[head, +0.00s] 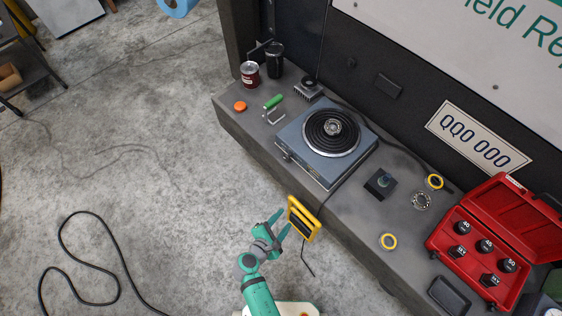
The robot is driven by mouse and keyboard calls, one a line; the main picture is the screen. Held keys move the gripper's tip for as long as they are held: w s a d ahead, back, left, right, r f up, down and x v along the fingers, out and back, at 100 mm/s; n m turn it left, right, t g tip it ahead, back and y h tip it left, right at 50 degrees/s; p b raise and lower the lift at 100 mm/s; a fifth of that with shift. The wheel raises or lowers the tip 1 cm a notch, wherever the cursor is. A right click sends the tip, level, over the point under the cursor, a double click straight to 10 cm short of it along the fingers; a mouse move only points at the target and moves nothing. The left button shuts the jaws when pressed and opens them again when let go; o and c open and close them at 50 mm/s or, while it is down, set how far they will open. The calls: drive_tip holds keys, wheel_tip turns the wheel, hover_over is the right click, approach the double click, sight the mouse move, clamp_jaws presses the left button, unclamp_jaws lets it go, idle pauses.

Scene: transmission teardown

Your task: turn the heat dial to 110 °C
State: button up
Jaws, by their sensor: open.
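A blue-grey hot plate (352,170) with a round black coil burner (331,131) sits on the grey bench. A small dark knob (285,156) shows on its front face near the left corner, and it looks like the heat dial. Its markings and setting are too small to read. My green gripper (281,223) is open and empty, in front of the bench and below the hot plate in the picture. It is well apart from the knob.
A yellow framed lamp-like thing (304,219) is close to the right of my gripper. The bench (330,215) carries a red socket case (470,245), rings, a dark block (381,183), cans and a green cylinder (273,101). The floor at left is mostly clear, with a black cable (75,268).

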drive_tip(key=w+a+r+n+t+h, duration=0.2)
drive_tip(key=w+a+r+n+h, duration=0.15)
drive_tip(key=w+r, duration=0.35)
drive_tip(key=n+t+h, duration=0.1)
drive_tip(key=n+h, duration=0.1)
drive_tip(key=h, duration=0.2)
approach(286, 159)
drive_tip(key=shift+y, duration=0.25)
drive_tip(key=x, duration=0.7)
drive_tip(key=shift+w+d+r, duration=0.2)
drive_tip(key=shift+d+r, duration=0.05)
drive_tip(key=shift+d, duration=0.05)
drive_tip(key=shift+c, duration=0.3)
drive_tip(key=c, duration=1)
